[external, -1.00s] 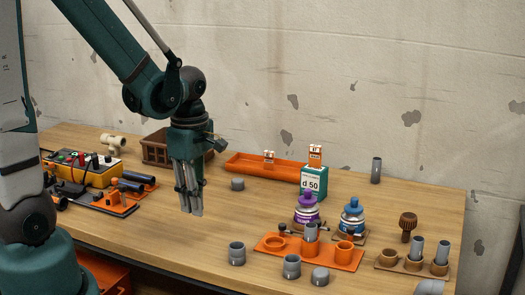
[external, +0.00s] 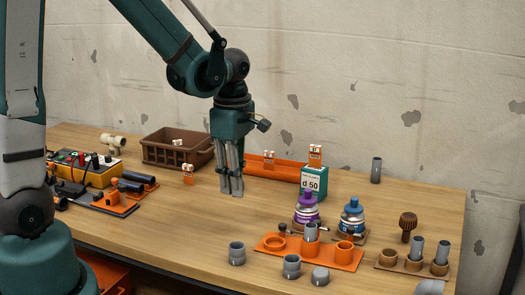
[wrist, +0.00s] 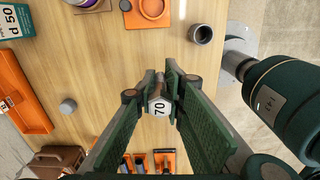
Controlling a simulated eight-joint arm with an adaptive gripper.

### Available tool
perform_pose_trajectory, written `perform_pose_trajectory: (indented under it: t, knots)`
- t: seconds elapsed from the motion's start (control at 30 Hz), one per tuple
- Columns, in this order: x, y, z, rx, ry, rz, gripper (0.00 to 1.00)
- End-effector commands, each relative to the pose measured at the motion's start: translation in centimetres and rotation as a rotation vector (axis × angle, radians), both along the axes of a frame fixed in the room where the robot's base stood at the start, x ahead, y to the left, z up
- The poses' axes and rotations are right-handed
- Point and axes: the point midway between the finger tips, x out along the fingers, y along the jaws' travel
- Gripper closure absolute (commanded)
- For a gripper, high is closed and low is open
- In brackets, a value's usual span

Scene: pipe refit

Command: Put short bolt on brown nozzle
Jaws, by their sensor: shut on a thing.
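My gripper (external: 231,190) points down above the left-middle of the table. In the wrist view its fingers (wrist: 161,82) are closed on a small grey piece marked 70 (wrist: 159,108); I cannot tell whether this is the short bolt. In the external view the fingers hide the piece. A brown ridged part (external: 408,221), which may be the brown nozzle, stands upright at the right, behind a brown holder (external: 387,262). My gripper is well to the left of it, and the wrist view does not show it.
An orange plate (external: 268,247) with rings and bottles (external: 307,209) stand between. Grey cups (external: 237,254) are in front. A green-and-white box (external: 314,182), an orange tray (external: 285,166) and a brown crate (external: 170,150) are behind. A grey cap (wrist: 68,106) lies on the table, hidden in the external view.

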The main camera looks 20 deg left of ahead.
Motion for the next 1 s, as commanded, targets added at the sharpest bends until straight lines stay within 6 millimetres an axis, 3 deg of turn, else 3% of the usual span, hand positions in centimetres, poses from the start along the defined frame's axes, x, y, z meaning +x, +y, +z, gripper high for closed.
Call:
perform_pose_trajectory:
  t: [0.4, 1.0]
  knots:
    - [6.7, -9.1, 2.7, 0.0, -0.001, 0.014, 1.0]
    - [13.4, -23.7, 4.8, 0.0, -0.004, 0.04, 1.0]
